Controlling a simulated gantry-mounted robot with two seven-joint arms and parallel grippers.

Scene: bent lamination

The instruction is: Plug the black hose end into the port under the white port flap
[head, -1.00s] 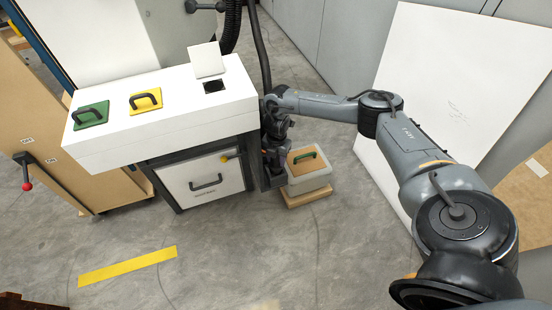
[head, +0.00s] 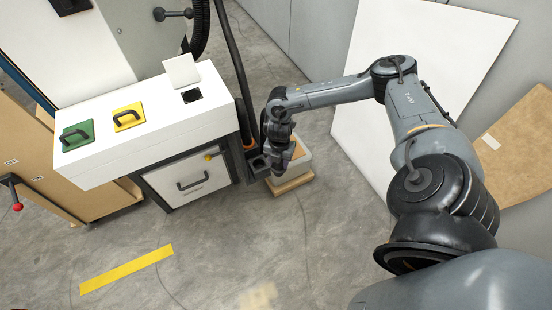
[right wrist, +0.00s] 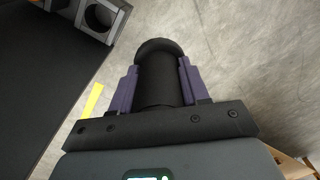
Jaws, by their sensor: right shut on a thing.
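The white port flap (head: 181,70) stands raised at the back right of the white counter. The dark square port (head: 192,96) lies uncovered in front of it. My right gripper (head: 276,160) is low beside the counter's right end, its fingers mostly hidden by its own wrist in the head view. In the right wrist view, the purple fingers (right wrist: 159,85) are shut on the black hose end (right wrist: 160,72), a thick dark cylinder with a rounded rim. The gripper is below and to the right of the port. My left gripper is not in view.
A green panel (head: 77,135) and a yellow panel (head: 128,116), both with handles, lie on the counter (head: 150,146). A black hose (head: 231,55) hangs behind the counter's right end.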

